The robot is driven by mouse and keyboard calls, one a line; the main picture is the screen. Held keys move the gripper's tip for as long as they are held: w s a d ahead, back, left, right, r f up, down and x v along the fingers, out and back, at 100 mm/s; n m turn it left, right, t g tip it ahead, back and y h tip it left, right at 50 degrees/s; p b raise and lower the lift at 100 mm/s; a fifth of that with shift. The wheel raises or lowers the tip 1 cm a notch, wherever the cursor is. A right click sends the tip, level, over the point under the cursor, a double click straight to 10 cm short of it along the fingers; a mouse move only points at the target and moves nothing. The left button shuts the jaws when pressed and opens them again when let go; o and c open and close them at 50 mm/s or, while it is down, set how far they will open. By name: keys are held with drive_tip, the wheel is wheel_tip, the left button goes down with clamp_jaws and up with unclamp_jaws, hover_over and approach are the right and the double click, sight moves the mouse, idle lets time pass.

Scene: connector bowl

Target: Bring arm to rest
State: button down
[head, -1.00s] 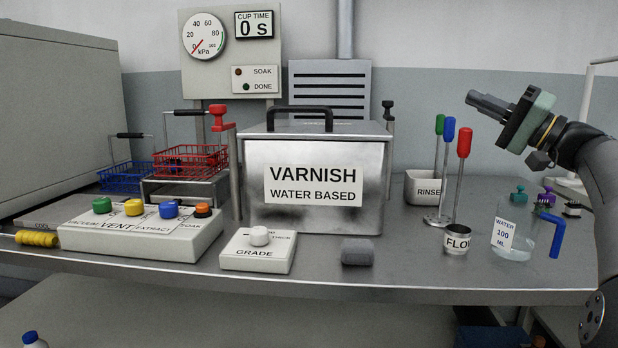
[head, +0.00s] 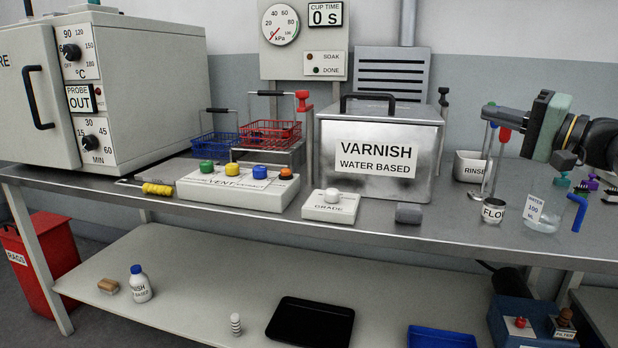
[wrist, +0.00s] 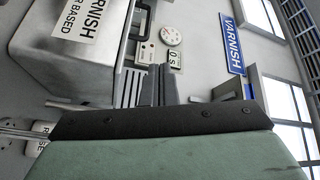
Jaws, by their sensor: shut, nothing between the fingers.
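My gripper (head: 488,112) is at the right in the head view, raised above the bench and pointing left. Its dark fingers are together and hold nothing. They also show in the wrist view (wrist: 160,72), close together in front of the grey wall. My gripper hangs over the area of the rinse cup (head: 470,167) and flow cup (head: 493,211), clear of the bench top.
The varnish tank (head: 378,190) stands left of my gripper. A water beaker (head: 545,222), blue bent tool (head: 579,212) and small clips (head: 590,183) lie below the arm. An oven (head: 150,85), baskets (head: 270,133) and button panel (head: 238,190) stand farther left.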

drive_tip(key=a+f+g+h+p, duration=0.35)
drive_tip(key=a+g+p, duration=0.25)
drive_tip(key=a+p, duration=0.6)
drive_tip(key=s+a+f+g+h+p, duration=0.25)
drive_tip(key=s+a+f+p, duration=0.2)
drive_tip(key=s+a, duration=0.3)
drive_tip(key=s+f+n+g+h+p, duration=0.2)
drive_tip(key=s+n+g+h+p, duration=0.3)
drive_tip(key=s+p, duration=1)
drive_tip(key=s+a+h, duration=0.1)
drive_tip(key=s, duration=0.5)
drive_tip(key=shift+s+f+h, duration=0.25)
drive_tip(key=shift+f+h, duration=0.1)
drive_tip(key=shift+h, duration=0.05)
